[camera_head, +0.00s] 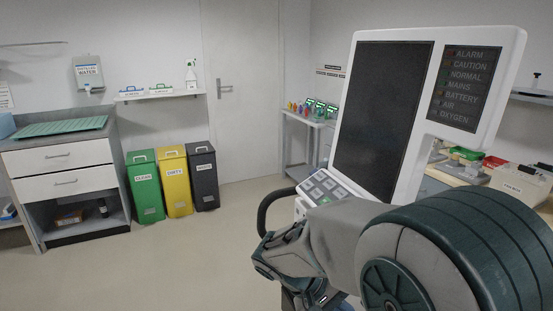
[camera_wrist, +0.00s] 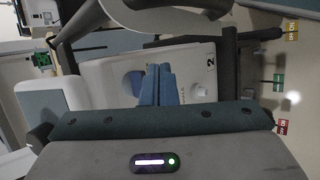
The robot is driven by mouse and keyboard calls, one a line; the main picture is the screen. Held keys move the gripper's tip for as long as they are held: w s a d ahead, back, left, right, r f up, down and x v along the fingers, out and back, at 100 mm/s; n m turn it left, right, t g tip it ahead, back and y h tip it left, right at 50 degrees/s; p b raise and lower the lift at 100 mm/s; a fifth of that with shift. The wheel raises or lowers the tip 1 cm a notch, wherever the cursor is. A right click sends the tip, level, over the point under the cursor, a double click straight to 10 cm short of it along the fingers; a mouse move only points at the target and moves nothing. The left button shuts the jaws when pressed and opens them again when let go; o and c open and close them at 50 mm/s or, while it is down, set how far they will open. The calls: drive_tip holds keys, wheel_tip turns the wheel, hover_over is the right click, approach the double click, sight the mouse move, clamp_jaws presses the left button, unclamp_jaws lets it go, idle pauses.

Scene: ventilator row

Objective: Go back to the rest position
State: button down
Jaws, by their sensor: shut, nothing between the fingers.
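My gripper (camera_wrist: 158,85) shows in the wrist view as two blue fingers pressed together, with nothing between them. Behind the fingertips is a pale panel (camera_wrist: 101,82) marked with a 2 and bearing a round blue-grey part. I cannot tell how far the fingers are from it. In the head view my arm is folded across the lower right, in front of a ventilator (camera_head: 513,50). The ventilator has a large dark screen (camera_head: 382,110), a status list beside it and a keypad below. My arm hides much of its lower body.
A green bin (camera_head: 145,190), a yellow bin (camera_head: 175,182) and a dark bin (camera_head: 203,178) stand by the back wall. A drawer cabinet (camera_head: 60,157) is at the left. A small side table (camera_head: 303,119) is behind the ventilator. The floor at left and centre is clear.

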drive_tip(key=s+r+m+t+y+p, duration=0.2)
drive_tip(key=s+r+t+y+p, duration=0.2)
drive_tip(key=s+r+y+p, duration=0.2)
wheel_tip(320, 180, up, 4)
drive_tip(key=s+y, duration=0.2)
drive_tip(key=y, duration=0.1)
drive_tip(key=shift+d+p, duration=0.2)
drive_tip(key=shift+p, duration=0.15)
idle(0.5)
